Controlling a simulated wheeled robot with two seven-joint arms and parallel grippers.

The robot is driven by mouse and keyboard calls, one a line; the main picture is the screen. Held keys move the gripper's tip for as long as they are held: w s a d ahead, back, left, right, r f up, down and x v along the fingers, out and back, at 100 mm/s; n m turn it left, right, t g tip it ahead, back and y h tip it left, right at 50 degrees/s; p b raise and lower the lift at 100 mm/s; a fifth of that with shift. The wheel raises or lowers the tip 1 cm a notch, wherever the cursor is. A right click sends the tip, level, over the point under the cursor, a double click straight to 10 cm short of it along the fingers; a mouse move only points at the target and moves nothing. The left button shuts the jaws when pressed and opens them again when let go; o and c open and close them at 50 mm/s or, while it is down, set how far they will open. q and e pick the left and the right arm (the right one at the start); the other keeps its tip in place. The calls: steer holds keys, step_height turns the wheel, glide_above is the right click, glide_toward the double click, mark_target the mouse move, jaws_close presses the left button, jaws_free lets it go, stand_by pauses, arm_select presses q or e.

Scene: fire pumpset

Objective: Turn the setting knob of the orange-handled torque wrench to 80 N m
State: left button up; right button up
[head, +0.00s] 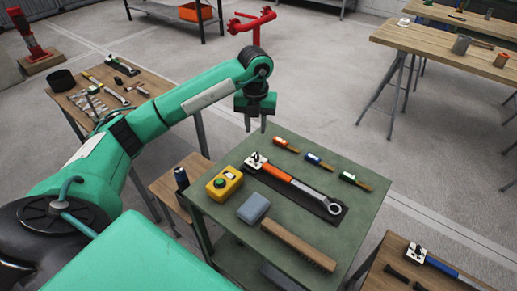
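The orange-handled torque wrench (278,173) lies on a dark mat (325,212) on the green table (222,211). Its ring end points to the lower right. A small black-and-white knob-like part (255,161) is at the upper left end of its orange handle; its setting is too small to read. My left gripper (256,126) hangs in the air near the table's far left corner, above and beyond that end. Its two fingers point down, apart, with nothing between them. My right gripper is out of view.
On the green table are a yellow box (224,184) with a green button, a grey-blue block (253,208), a wooden-backed brush (298,244) and several small coloured-handled tools (313,160). A blue-handled tool (440,266) lies on a wooden bench at lower right. Open floor lies beyond.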

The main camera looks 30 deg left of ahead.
mark_target(257, 157)
arm_select(q)
step_height(257, 157, down, 10)
steer(key=shift+w+f+p, duration=0.1)
steer(key=shift+p, duration=0.5)
steer(key=shift+f, duration=0.75)
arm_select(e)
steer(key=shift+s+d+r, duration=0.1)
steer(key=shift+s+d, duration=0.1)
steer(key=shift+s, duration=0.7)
arm_select(q)
steer(key=shift+c, duration=0.4)
jaws_close()
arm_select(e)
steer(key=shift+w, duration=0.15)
